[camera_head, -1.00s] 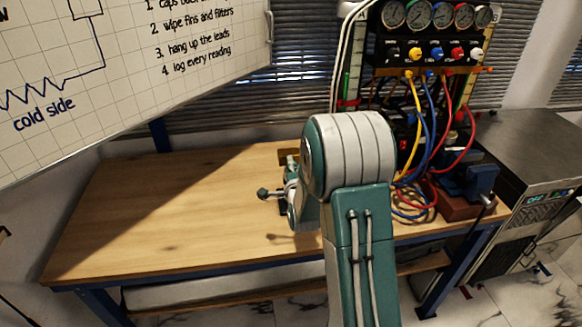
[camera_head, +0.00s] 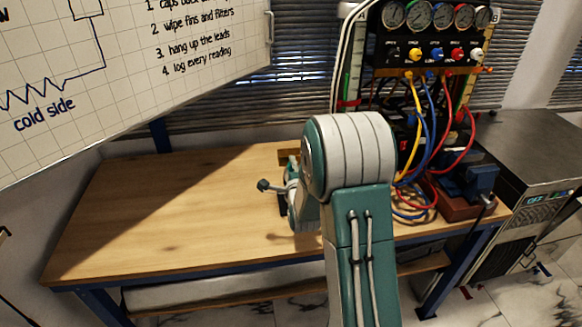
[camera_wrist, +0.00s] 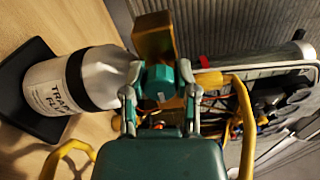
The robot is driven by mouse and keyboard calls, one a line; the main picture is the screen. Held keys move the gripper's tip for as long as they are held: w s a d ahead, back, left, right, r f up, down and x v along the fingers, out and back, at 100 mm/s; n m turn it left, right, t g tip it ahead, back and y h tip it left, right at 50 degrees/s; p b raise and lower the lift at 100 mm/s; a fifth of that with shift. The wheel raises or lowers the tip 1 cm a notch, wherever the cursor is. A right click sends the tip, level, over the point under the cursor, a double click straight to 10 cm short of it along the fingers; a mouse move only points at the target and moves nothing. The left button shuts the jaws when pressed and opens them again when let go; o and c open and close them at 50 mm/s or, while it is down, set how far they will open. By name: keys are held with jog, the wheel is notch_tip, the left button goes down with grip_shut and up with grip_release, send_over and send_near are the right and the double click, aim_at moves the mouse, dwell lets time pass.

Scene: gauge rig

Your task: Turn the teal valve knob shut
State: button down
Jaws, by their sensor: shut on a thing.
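The teal valve knob (camera_wrist: 160,80) shows in the middle of the wrist view, in front of a brass-coloured block (camera_wrist: 153,36). My gripper (camera_wrist: 159,88) has one finger on each side of the knob and is shut on it. In the head view, my gripper end (camera_head: 292,195) is over the bench, largely behind my arm, and I cannot make out the knob there. The knob's lower part is hidden by my gripper in the wrist view.
A silver bottle (camera_wrist: 88,80) with a black band is close beside my left finger. A yellow hose (camera_wrist: 244,120) and a tray of parts (camera_wrist: 275,95) lie to the right. The bench (camera_head: 170,215) is clear at left. The gauge panel (camera_head: 440,50) with coloured hoses stands behind.

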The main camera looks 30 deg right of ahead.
jog(key=shift+s+f, duration=0.1)
jog(key=shift+f, duration=0.15)
jog(key=shift+c, duration=1.8)
grip_release()
jog(key=shift+d, duration=0.1)
jog(key=shift+r, duration=0.1)
jog(key=v, duration=1.1)
jog(key=shift+s+a, duration=0.2)
jog(key=shift+s, duration=0.15)
